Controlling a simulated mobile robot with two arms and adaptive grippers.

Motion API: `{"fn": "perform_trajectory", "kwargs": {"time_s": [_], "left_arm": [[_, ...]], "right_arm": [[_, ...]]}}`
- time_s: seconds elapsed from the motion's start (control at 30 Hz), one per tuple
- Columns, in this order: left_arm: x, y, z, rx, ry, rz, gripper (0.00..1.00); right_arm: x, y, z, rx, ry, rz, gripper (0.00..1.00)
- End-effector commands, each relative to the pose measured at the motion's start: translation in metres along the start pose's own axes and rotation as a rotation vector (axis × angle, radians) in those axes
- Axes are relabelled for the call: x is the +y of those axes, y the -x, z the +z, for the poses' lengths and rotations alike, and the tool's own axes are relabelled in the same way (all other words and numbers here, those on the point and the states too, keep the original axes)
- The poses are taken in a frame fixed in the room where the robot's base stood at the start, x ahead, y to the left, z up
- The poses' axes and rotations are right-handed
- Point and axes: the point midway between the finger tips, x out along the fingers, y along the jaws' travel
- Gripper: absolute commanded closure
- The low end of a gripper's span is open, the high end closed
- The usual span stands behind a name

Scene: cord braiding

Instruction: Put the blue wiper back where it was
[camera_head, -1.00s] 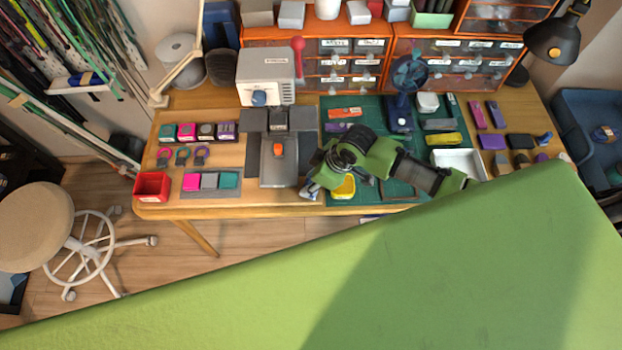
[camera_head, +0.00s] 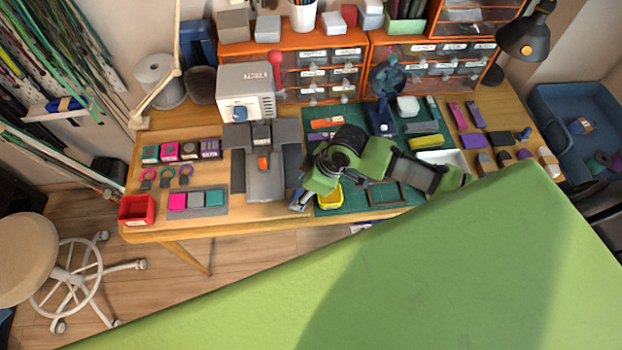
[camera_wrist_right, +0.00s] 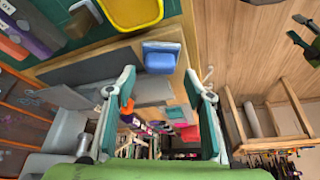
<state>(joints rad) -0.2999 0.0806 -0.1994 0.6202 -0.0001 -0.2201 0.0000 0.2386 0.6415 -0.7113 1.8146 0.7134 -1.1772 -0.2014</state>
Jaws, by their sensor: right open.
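A blue block-like piece with a grey-white back, which looks like the blue wiper (camera_wrist_right: 160,58), lies by the table's front edge in the right wrist view. It sits beside a grey board and below the yellow tray (camera_wrist_right: 132,10). My right gripper (camera_wrist_right: 159,82) is open, its two fingers wide apart on either side of the view, with the blue piece ahead of the gap. In the head view my right gripper (camera_head: 301,198) points down at the front edge, left of the yellow tray (camera_head: 329,196), and mostly hides that spot. My left gripper is out of view.
The grey press-like fixture (camera_head: 264,180) stands just left of my right gripper. A red bin (camera_head: 137,210) is at the front left corner. A white tray (camera_head: 443,158) lies partly behind my right arm. Orange drawer units (camera_head: 325,75) line the back.

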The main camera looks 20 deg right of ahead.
Motion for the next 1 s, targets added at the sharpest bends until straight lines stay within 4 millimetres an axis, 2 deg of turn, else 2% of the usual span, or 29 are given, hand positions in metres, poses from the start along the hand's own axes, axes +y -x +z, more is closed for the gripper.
{"fn": "perform_trajectory", "kwargs": {"time_s": [0.2, 0.4, 0.6, 1.0], "left_arm": [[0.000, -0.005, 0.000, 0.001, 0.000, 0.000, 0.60], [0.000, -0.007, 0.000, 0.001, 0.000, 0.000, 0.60], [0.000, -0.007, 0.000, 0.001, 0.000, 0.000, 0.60], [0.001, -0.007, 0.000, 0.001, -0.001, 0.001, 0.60]], "right_arm": [[0.002, 0.048, 0.000, 0.001, 0.001, 0.003, 0.52], [0.002, 0.077, 0.000, 0.002, -0.001, 0.003, 0.52], [0.000, 0.087, 0.000, 0.000, 0.000, 0.001, 0.52], [0.000, 0.087, 0.000, 0.001, -0.001, 0.000, 0.52]]}}
